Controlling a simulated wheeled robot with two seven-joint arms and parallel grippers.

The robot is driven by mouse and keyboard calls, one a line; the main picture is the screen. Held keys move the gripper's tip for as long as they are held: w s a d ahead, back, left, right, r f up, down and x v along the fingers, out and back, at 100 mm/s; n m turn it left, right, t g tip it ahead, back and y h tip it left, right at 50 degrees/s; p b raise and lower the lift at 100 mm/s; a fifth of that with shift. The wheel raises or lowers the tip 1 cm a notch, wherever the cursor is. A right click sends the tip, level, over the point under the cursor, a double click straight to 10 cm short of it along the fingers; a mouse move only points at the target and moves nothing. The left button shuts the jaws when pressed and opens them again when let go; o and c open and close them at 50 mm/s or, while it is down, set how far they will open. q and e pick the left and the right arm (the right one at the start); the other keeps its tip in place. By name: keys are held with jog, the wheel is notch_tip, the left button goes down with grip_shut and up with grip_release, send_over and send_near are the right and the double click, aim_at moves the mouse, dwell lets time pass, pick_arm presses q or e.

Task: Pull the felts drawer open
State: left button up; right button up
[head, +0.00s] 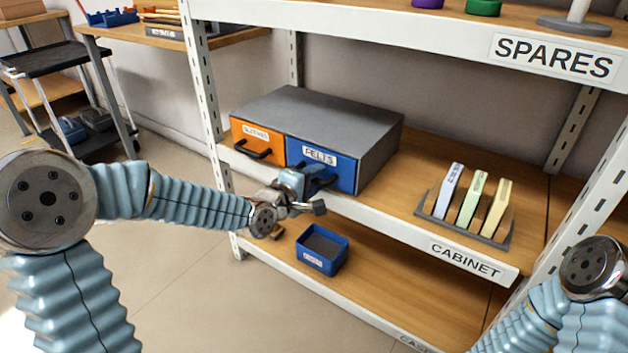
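The felts drawer (342,172) is the blue front on the right side of a grey two-drawer cabinet (320,115) on the middle shelf. Its white label (320,156) seems to read FELTS. The drawer front looks flush with the cabinet, so it appears closed. My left gripper (316,194) is at the lower left of the blue front, close to its dark handle (324,182). The gripper hides part of the handle, and I cannot tell whether the fingers touch or grip it. Only part of my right arm shows at the lower right; its gripper is out of view.
An orange drawer (257,141) with its own dark handle sits left of the blue one. A rack (463,228) with three upright slabs stands to the right. A small blue bin (322,250) is on the shelf below. Shelf posts (203,80) flank the bay.

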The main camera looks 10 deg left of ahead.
pick_arm(q)
jog(key=shift+c, duration=0.5)
grip_shut()
